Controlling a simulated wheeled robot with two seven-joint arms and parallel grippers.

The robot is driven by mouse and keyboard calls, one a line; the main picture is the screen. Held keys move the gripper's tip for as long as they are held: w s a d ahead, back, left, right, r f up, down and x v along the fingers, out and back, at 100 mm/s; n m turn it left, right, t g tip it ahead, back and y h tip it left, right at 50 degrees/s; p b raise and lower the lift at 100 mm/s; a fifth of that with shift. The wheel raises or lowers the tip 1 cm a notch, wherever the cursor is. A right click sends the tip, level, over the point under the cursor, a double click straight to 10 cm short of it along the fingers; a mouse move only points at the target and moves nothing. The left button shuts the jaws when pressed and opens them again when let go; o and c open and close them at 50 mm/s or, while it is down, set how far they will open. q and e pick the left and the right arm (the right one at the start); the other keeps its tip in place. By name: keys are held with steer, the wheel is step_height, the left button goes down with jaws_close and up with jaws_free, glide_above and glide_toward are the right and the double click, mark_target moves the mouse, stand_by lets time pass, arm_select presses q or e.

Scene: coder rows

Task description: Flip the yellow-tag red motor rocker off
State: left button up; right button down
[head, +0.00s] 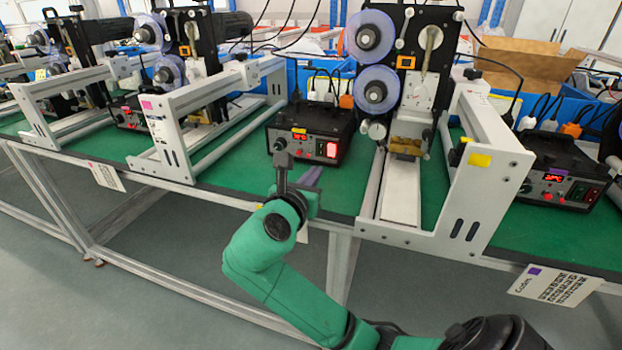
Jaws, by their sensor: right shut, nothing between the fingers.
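A black control box (345,124) with a yellow tag (299,131) on its front top edge stands on the green bench mat in the middle. A red rocker (332,149) glows brightly at the right of its front panel. A small red display (299,137) is lit on the panel's left part. My right gripper (281,146) is shut and empty, pointing up in front of the box's left front corner, left of the rocker. It covers part of the panel's left edge. I cannot tell whether it touches the box. My left gripper is not in view.
A machine frame (490,185) with a yellow tag stands right of the box. Another frame (165,140) with a pink tag stands left. Another control box (565,180) with a purple tag sits at the far right. Green mat (240,175) is bare left of my gripper.

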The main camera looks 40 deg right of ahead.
mark_target(330, 149)
steer(key=x, duration=0.5)
steer(key=r+x, duration=0.1)
steer(key=x, duration=0.2)
steer(key=shift+w+d+b, duration=0.1)
steer(key=shift+d+b, duration=0.05)
steer(key=shift+b, duration=0.2)
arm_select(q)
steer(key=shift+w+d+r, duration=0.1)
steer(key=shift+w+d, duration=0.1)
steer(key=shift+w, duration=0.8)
arm_select(e)
steer(key=shift+w+d, duration=0.25)
steer(key=shift+d, duration=0.1)
steer(key=shift+r, duration=0.1)
